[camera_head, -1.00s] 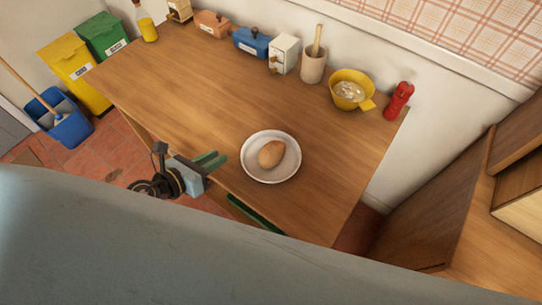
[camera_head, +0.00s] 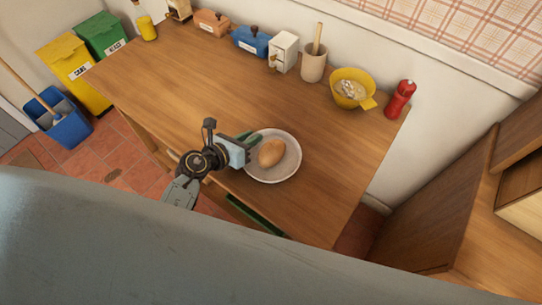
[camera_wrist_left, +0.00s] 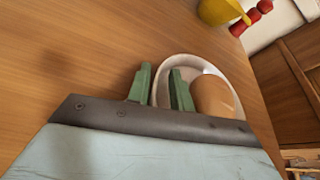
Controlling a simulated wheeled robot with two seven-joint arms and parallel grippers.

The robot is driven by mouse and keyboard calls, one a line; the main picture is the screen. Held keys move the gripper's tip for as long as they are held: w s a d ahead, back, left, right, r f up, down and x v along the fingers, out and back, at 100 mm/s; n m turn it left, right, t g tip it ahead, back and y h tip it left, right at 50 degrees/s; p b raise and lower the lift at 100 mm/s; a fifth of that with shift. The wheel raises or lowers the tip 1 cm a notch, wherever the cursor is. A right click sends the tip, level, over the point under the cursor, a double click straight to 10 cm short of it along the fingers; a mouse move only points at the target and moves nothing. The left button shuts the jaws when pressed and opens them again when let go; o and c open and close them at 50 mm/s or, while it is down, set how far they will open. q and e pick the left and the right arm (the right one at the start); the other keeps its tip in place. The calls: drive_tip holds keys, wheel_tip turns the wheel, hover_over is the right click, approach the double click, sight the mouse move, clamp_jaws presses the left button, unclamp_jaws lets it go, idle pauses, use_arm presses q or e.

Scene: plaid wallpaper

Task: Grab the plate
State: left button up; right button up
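A white round plate (camera_head: 286,172) lies on the wooden table with a brown, egg-shaped food item (camera_head: 271,153) on it. In the left wrist view the plate (camera_wrist_left: 183,62) is partly hidden by my gripper, and the brown item (camera_wrist_left: 215,97) sits right of the fingers. My left gripper (camera_head: 250,141) is at the plate's left rim. In the left wrist view its green fingers (camera_wrist_left: 160,88) stand apart, with the plate's left rim showing between them. I cannot tell whether they touch the rim. My right gripper is not in view.
Along the wall stand a yellow bowl (camera_head: 351,90), a red pepper mill (camera_head: 400,99), a utensil holder (camera_head: 314,63), a small white drawer box (camera_head: 284,52) and blue and orange boxes. The table (camera_head: 190,100) left of the plate is clear.

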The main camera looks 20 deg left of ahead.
use_arm(q)
drive_tip(key=shift+c, duration=0.3)
clamp_jaws()
